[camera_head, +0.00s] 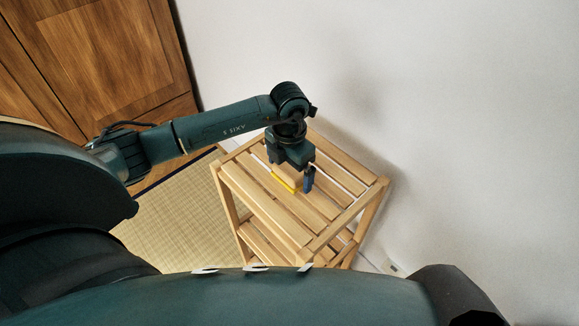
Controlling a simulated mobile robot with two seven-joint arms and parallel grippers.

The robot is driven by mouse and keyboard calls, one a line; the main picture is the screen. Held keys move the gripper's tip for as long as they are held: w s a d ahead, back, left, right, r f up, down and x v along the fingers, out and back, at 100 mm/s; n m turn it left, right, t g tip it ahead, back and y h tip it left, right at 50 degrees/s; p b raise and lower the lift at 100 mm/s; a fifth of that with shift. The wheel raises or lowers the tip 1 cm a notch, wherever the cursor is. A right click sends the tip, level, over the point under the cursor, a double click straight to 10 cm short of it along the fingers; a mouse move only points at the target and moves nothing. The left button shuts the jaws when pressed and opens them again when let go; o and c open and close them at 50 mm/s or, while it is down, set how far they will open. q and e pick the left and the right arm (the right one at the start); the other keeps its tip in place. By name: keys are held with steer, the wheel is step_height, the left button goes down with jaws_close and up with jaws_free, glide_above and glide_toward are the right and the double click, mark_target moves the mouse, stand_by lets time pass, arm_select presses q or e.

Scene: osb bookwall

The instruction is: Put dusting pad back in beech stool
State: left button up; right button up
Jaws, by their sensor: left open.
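The beech stool (262,205) is a slatted wooden stool with a lower shelf, standing against the white wall. A light tan block with a yellow lower edge (284,182), which looks like the dusting pad, is on or just above the stool's top slats. My left gripper (291,166) is open and points down over the stool top, right at the block. The gripper hides part of the block, so I cannot tell whether they touch. My right gripper is out of view.
A wooden cabinet (100,60) stands at the upper left. A woven straw mat (170,220) covers the floor left of the stool. The white wall (470,130) closes off the right side. The stool's right-hand slats are bare.

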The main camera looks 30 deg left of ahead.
mark_target(289, 168)
arm_select(q)
step_height(289, 168, up, 12)
steer(key=shift+r, duration=0.15)
stand_by(0.5)
stand_by(0.4)
